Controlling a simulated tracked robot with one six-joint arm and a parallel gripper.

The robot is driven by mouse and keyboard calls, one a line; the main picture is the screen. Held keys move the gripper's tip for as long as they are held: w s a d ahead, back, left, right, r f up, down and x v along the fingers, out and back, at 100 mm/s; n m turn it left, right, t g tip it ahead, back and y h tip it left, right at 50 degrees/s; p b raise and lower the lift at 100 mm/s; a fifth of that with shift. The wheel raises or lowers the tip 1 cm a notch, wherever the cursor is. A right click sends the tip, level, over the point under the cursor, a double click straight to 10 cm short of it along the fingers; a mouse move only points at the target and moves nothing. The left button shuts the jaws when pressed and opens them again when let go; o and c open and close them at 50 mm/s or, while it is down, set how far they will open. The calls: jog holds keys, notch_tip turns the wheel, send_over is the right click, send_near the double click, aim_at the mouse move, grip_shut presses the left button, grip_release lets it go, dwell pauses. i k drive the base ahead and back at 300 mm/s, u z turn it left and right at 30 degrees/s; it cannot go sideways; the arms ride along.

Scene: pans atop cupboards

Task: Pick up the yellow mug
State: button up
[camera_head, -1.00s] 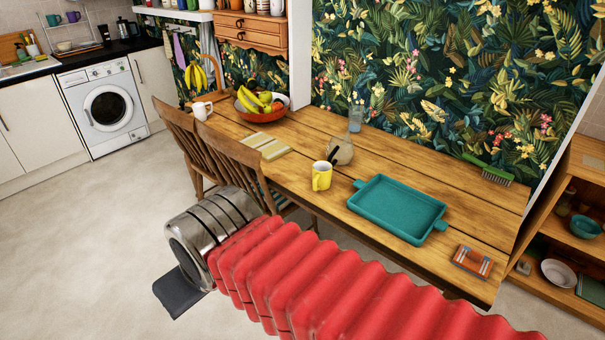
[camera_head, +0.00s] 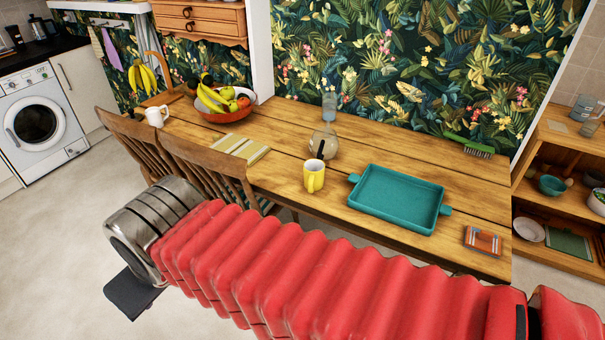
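The yellow mug (camera_head: 314,178) stands upright near the front edge of the wooden table (camera_head: 290,125), left of the teal tray. Its inside looks pale, and its handle faces the camera. My arm's red ribbed sleeve crosses the foreground, below and in front of the table. At its left end is a metal cuff, with a dark flat piece (camera_head: 133,294) below it that looks like part of my gripper. This end is left of the mug and well apart from it, by the chairs. The fingertips are mostly hidden, so I cannot tell whether they are open.
A teal tray (camera_head: 395,199) lies right of the mug. A round glass vessel (camera_head: 323,145) stands just behind it. Two wooden chairs (camera_head: 205,170) stand along the table's front left. A fruit bowl (camera_head: 225,115), a white mug (camera_head: 157,116) and striped mats (camera_head: 240,148) are farther left.

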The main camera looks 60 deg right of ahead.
aim_at(314, 169)
jog(key=z, duration=0.3)
jog(key=i, duration=0.65)
jog(key=z, duration=1.05)
jog(key=i, duration=0.7)
jog(key=z, duration=0.45)
